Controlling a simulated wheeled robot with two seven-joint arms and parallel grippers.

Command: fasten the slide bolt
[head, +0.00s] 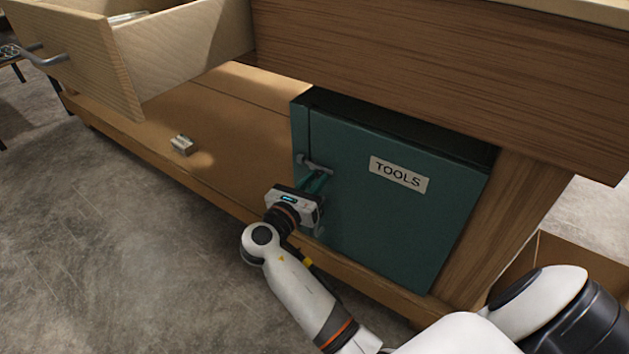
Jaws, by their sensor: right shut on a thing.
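A teal metal cabinet (400,225) stands on the low shelf, with a "TOOLS" label (399,174) on its closed-looking door. A grey slide bolt (314,164) lies across the door's left edge. My right gripper (318,182) is at the bolt, just below its bar, with its jaws shut on it. The gripper body hides part of the hardware there, and the exact grip point is too small to make out. Whether the bolt's end sits in its catch cannot be told. More grey hardware shows below, beside the gripper. My left gripper is not in view.
A wooden drawer (128,65) with a metal handle (42,58) is pulled out at the upper left. A small metallic block (183,145) lies on the shelf (235,130). A cardboard box (575,264) stands at the right. The floor in front is clear.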

